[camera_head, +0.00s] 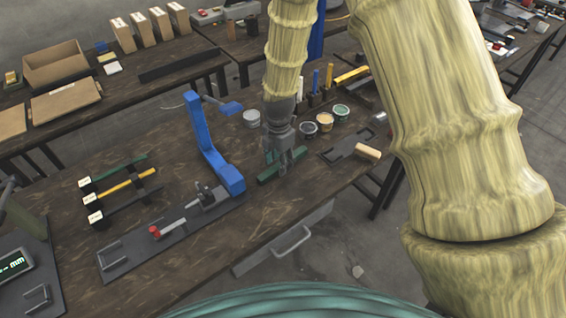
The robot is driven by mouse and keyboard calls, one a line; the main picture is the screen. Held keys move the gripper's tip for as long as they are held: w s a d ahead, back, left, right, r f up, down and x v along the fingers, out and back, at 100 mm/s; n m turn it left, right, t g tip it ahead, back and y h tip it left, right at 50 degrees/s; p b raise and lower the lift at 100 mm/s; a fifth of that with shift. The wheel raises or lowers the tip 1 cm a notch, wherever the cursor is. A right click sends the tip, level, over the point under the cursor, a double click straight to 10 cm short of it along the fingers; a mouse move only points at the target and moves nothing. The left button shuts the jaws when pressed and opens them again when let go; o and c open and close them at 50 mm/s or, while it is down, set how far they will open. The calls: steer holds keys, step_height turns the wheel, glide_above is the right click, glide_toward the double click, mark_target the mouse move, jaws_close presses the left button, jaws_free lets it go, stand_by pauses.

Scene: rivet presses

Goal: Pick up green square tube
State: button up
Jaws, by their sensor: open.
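A dark green square tube (266,179) lies on the wooden workbench, right of the blue press. My gripper (284,168) is open, pointing down over the tube's middle. Its fingers reach down to about the tube's level and hide part of it. I cannot tell whether they touch it. The two ends of the tube show on either side of the gripper.
The blue rivet press (207,140) stands close on the left. Several small cups, including a cream one (325,121), stand behind. A flat dark plate (346,146) and a tan cylinder (368,152) lie to the right. Bench space in front is clear.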

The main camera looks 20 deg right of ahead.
steer(key=shift+f, duration=0.65)
jaws_close()
steer(key=shift+r, duration=0.1)
